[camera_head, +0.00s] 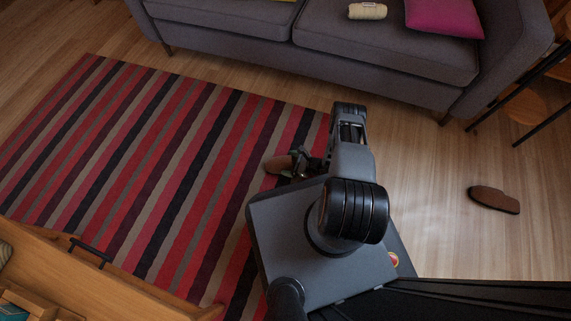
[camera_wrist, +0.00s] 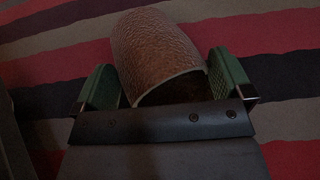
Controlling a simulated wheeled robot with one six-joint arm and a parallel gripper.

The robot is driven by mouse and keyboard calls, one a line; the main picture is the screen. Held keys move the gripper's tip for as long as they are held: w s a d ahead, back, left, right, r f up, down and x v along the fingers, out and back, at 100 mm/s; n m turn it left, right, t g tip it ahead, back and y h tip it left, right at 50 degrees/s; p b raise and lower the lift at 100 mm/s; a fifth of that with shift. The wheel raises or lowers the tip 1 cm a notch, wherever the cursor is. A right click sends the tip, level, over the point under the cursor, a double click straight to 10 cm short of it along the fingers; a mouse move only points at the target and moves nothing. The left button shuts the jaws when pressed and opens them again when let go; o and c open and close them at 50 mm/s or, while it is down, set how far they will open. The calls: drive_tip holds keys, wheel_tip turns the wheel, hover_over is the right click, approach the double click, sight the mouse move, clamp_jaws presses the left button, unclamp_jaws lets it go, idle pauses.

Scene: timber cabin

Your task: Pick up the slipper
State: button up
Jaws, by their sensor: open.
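A brown slipper (camera_head: 279,164) lies on the striped rug beside my gripper (camera_head: 296,164) in the head view. In the wrist view the same slipper (camera_wrist: 160,50) shows its textured upper and dark opening. My gripper (camera_wrist: 168,88) is open there, with one green finger on each side of the slipper. I cannot tell whether the fingers touch it. The dark bar of my gripper hides the near end of the slipper. A second brown slipper (camera_head: 494,199) lies on the wooden floor at the right, apart from my gripper.
The striped rug (camera_head: 110,150) covers the floor at left and middle. A grey sofa (camera_head: 385,50) stands along the back with a pink cushion (camera_head: 445,16) and a cream roll (camera_head: 367,11). Wooden furniture (camera_head: 130,285) is at the lower left. The floor right of my arm is mostly clear.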

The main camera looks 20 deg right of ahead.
drive_tip(key=shift+d, duration=0.15)
drive_tip(key=shift+c, duration=0.2)
drive_tip(key=shift+c, duration=0.8)
drive_tip(key=c, duration=0.9)
